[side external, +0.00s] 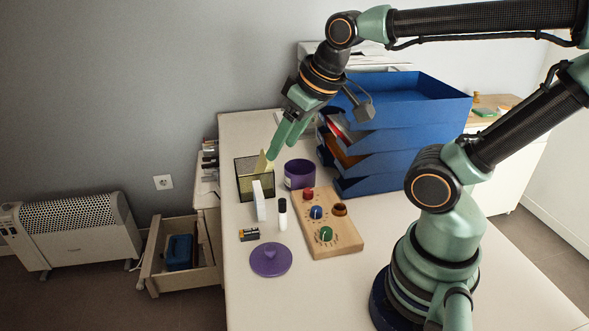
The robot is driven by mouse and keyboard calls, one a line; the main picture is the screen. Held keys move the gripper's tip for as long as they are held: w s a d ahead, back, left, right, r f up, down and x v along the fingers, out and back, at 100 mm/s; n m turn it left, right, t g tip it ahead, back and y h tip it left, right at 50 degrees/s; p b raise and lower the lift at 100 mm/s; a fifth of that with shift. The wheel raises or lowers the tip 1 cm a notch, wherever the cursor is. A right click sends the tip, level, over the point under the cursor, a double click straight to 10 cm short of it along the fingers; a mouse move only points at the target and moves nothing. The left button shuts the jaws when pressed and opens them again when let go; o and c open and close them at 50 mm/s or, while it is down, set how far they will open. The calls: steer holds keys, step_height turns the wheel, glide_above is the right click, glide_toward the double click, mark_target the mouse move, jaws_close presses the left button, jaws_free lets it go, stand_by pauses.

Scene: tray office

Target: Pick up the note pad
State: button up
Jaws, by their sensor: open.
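A pale yellow pad (262,163), which looks like the note pad, stands upright at the black mesh holder (243,186) on the desk. Its lower part is hard to see through the mesh, and my gripper is close in front of its upper right side. My gripper (281,150) points down and to the left, with its green fingers open just above and right of the pad. I cannot tell whether a finger touches the pad.
A purple round container (299,174) stands right of the holder, near the blue stacked trays (400,135). A white upright block (259,201), a white-and-black tube (283,214), a battery (249,234), a purple lid (270,260) and a wooden knob board (329,232) are nearer.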

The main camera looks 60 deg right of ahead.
steer(key=w+d+f+m+g, duration=0.3)
steer(key=w+d+f+m, duration=0.15)
steer(key=w, duration=0.35)
steer(key=m+g, duration=0.2)
steer(key=m, duration=0.2)
glide_above(260, 189)
step_height(260, 189, down, 8)
steer(key=shift+a+r, duration=0.15)
step_height(260, 189, down, 7)
steer(key=shift+r, duration=0.2)
steer(key=shift+w+f, duration=0.2)
steer(key=shift+f, duration=2.65)
jaws_close()
